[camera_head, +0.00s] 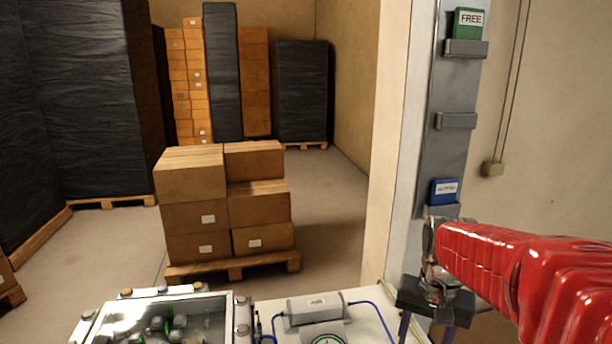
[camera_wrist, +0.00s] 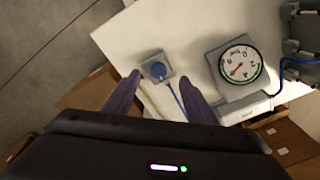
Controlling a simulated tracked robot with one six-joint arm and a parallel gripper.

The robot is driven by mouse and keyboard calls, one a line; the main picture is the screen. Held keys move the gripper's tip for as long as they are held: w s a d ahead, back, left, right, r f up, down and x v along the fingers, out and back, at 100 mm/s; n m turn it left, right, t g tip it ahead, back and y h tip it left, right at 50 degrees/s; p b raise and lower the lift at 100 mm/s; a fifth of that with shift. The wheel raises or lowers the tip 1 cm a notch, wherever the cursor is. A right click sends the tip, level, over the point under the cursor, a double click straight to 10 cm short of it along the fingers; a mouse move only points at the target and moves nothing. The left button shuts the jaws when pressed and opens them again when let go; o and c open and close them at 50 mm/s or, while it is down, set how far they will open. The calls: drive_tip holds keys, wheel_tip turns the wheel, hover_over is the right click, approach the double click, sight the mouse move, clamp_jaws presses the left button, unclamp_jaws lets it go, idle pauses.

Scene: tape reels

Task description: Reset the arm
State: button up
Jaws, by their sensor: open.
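My gripper shows in the wrist view (camera_wrist: 160,95) with its two purple fingers apart and nothing between them. Beyond the fingertips are a white table top and a small grey box with a round blue top (camera_wrist: 157,68); I cannot tell the exact gap to them. In the head view my red arm (camera_head: 500,265) reaches in from the right, and the dark gripper body (camera_head: 436,302) hangs at the table's right side, in front of the grey wall strip. Its fingertips are mostly cut off by the lower edge there.
A gauge (camera_wrist: 240,66) with a blue cable stands on the table (camera_head: 372,322). A glass-topped case (camera_head: 160,322) is at the left. A wall strip (camera_head: 452,95) bears a green FREE card (camera_head: 468,23) and a blue card (camera_head: 444,192). Stacked cartons (camera_head: 195,205) stand on a pallet behind.

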drive_tip(key=s+a+r+n+t, duration=0.2)
drive_tip(key=s+a, duration=0.1)
drive_tip(key=s, duration=0.4)
drive_tip(key=s+a+r+n+t, duration=0.2)
drive_tip(key=s+a+r+n, duration=0.1)
drive_tip(key=s, duration=0.4)
drive_tip(key=shift+s+a+t, duration=0.2)
drive_tip(key=shift+a+t, duration=0.2)
drive_tip(key=shift+a, duration=0.3)
